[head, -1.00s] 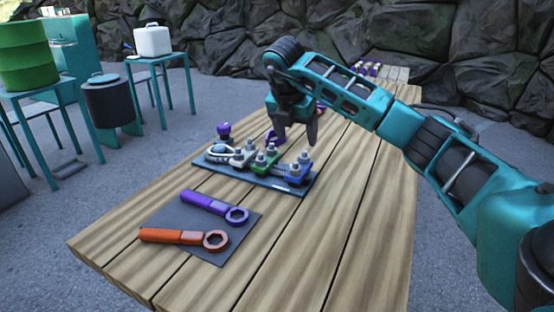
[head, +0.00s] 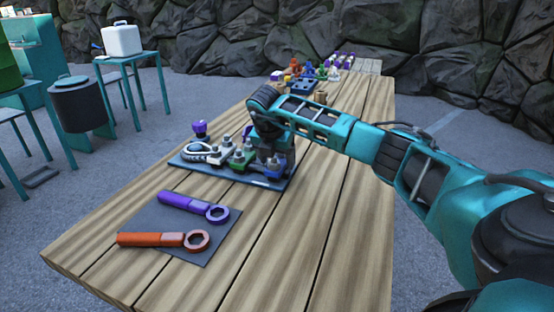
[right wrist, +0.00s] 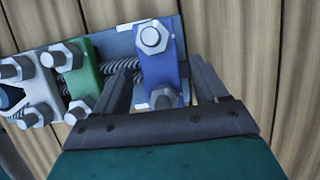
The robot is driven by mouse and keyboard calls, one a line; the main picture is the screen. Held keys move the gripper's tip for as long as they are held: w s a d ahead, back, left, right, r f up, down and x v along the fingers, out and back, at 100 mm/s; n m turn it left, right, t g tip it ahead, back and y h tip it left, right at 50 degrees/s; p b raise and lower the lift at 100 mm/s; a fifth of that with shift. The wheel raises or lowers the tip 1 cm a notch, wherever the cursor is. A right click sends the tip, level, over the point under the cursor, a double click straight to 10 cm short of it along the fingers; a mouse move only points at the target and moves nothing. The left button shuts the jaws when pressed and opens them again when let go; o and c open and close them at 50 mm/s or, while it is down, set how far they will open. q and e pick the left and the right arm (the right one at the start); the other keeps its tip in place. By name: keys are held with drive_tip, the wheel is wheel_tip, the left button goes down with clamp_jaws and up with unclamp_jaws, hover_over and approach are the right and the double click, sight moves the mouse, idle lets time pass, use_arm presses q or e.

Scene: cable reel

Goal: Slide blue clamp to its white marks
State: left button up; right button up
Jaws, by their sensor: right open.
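The blue clamp (right wrist: 158,66) stands at the right end of the steel cable in the right wrist view, with a hex nut at each end. In the head view the blue clamp (head: 276,167) shows partly, under my right gripper. My right gripper (right wrist: 165,85) is open, with one finger on each side of the blue clamp. The left finger lies over the cable between the blue and green clamps. The green clamp (right wrist: 84,75) and the white clamp (right wrist: 38,92) sit to the left along the cable. My left gripper is not in view.
The clamps stand on a dark board (head: 235,178) on the wooden table (head: 320,220). A purple wrench (head: 185,203) and an orange wrench (head: 150,239) lie on a grey mat (head: 195,225) nearer me. Several coloured parts stand at the table's far end. The table's right side is clear.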

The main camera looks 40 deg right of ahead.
drive_tip(key=shift+d+f, duration=0.1)
drive_tip(key=shift+f, duration=0.1)
clamp_jaws()
idle(0.6)
